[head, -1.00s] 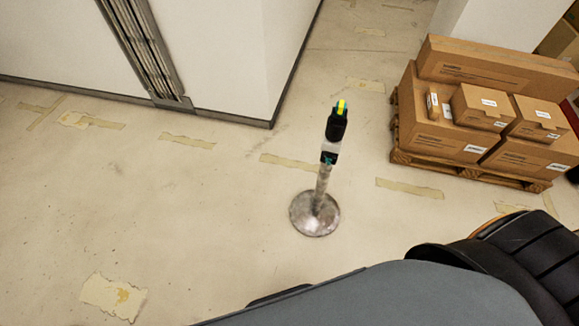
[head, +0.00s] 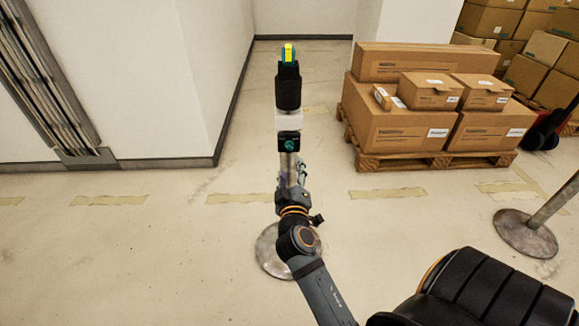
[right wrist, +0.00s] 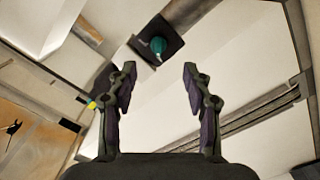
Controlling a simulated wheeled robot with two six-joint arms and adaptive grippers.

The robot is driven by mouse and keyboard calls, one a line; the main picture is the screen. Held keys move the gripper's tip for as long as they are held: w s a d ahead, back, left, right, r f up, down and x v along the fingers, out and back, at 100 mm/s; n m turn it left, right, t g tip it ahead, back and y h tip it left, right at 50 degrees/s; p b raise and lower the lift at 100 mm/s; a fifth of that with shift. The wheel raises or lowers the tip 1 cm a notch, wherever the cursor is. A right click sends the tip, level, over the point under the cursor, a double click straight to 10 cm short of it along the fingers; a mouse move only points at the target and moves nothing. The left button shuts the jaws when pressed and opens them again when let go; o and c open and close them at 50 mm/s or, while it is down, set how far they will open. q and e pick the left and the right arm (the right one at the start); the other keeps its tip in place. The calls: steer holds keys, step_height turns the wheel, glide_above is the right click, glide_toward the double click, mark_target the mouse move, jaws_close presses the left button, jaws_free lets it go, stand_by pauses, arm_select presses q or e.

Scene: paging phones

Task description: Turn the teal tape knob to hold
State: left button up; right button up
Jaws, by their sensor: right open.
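The teal tape knob (head: 289,145) sits on a small black block just below a white box on the metal post. It also shows in the right wrist view (right wrist: 158,44), on a dark square plate, ahead of the fingertips and between their lines. My right gripper (head: 292,172) is in front of the post just below the knob, pointing up. In the right wrist view its two fingers (right wrist: 160,72) are apart with nothing between them. The knob's setting and any hold mark are too small to read. My left gripper is out of view.
Above the white box (head: 288,119) stands a black housing (head: 288,88) with a yellow-and-teal top (head: 288,53). The post's round base (head: 270,255) is partly behind my arm. Cartons on a pallet (head: 400,160) stand right; another post base (head: 525,234) is farther right. Floor left is clear.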

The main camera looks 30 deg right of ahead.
mark_target(290, 149)
steer(key=x, duration=1)
steer(key=shift+w+d+r, duration=0.2)
jaws_close()
